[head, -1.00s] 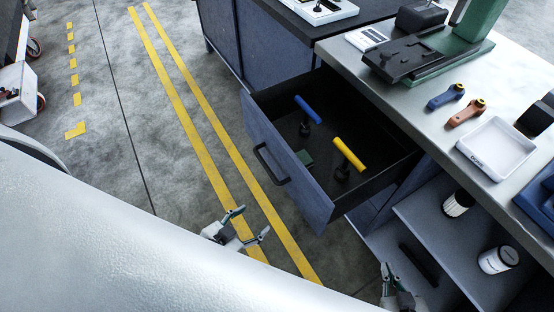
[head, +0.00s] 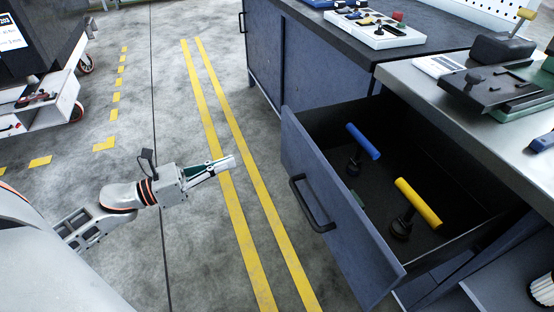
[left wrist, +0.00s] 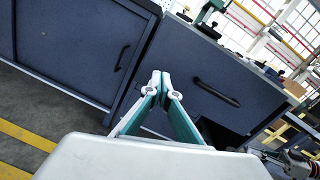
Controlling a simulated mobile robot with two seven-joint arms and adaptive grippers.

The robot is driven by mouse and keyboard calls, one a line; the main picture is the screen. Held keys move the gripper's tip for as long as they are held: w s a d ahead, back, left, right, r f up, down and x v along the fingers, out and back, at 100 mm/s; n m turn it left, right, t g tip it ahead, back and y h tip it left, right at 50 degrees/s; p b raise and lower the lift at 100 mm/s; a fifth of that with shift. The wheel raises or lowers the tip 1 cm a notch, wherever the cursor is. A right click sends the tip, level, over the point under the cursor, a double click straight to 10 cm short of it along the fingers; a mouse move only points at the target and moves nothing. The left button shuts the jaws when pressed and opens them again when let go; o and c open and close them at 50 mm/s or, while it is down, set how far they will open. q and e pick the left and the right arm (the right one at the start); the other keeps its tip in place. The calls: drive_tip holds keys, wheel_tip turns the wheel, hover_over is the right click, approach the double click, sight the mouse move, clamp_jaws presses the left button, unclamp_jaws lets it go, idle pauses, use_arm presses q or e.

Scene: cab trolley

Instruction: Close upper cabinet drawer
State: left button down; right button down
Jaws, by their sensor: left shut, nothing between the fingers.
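The upper cabinet drawer (head: 345,215) is pulled out, with a blue-grey front and a black bar handle (head: 311,203). A blue-handled tool (head: 362,142) and a yellow-handled tool (head: 418,204) lie inside it. My left gripper (head: 230,162) is shut and empty, to the left of the drawer front and apart from it. In the left wrist view its fingertips (left wrist: 160,83) meet, and the drawer front with its handle (left wrist: 216,92) shows beyond them to the right.
The grey worktop (head: 425,85) above the drawer holds a black and green device (head: 510,88). A dark-topped blue cabinet (head: 320,62) stands behind. A white trolley (head: 40,105) is at the far left. Floor with yellow lines (head: 240,220) is clear left of the drawer.

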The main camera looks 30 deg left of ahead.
use_arm(q)
drive_tip(key=f+m+g, duration=0.1)
drive_tip(key=m, duration=0.3)
drive_tip(key=h+b, duration=0.1)
approach(287, 148)
drive_tip(key=x, duration=0.6)
drive_tip(key=shift+w+d, duration=0.3)
use_arm(e)
drive_tip(key=shift+s+a+f, duration=0.1)
drive_tip(key=shift+s+a, duration=0.2)
drive_tip(key=shift+a, duration=0.25)
use_arm(q)
drive_tip(key=shift+r, duration=0.1)
